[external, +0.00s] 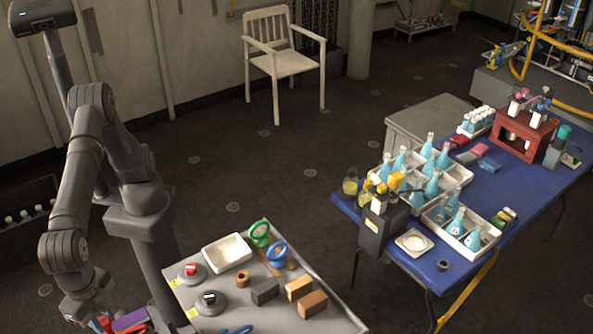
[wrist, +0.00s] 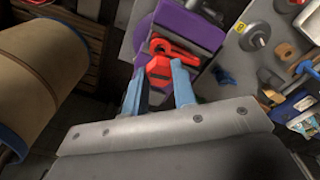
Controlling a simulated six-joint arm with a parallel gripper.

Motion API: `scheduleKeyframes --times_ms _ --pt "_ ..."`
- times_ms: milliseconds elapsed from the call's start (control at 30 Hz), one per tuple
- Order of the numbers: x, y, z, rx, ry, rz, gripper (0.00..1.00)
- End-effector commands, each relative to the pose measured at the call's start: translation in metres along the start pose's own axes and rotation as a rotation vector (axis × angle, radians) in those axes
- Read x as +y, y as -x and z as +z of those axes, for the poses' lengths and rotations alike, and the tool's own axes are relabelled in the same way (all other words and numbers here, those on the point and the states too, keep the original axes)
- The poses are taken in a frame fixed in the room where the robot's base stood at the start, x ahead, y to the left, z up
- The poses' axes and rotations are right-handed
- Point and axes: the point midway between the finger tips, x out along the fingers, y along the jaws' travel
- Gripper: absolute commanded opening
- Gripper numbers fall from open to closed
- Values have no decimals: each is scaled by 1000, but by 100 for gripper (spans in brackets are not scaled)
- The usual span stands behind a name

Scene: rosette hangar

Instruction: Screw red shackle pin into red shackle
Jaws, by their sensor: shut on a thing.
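In the wrist view my gripper (wrist: 158,72) has two blue fingers, one on each side of the red shackle pin (wrist: 158,66), and is shut on its red, faceted head. The red shackle (wrist: 178,52) lies just beyond the pin, against a purple holder (wrist: 190,24). The pin head looks close to the shackle; whether its thread is engaged is hidden. In the external view the purple holder (external: 131,319) shows at the bottom left edge, below my arm, with red parts beside it. My fingers are hard to make out there.
A grey work table (external: 262,310) to the right holds a white tray (external: 227,251), green shackle (external: 260,232), blue shackle (external: 277,252) and several blocks. In the wrist view a large tan drum (wrist: 40,85) stands at left. A blue table (external: 500,215) with bottles stands farther right.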

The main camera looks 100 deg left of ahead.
Motion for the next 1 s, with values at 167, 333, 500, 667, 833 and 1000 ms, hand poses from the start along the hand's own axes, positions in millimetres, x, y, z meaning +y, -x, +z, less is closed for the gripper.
scheduleKeyframes --times_ms 167,333,500,667,833,1000 --pt "0 0 0 0 0 0 0" --pt "0 0 0 0 0 0 0" --pt "0 -2 0 0 0 1 0" --pt "0 -5 0 0 0 1 0" --pt "0 -7 0 0 0 0 0" --pt "0 -10 0 0 0 0 0"
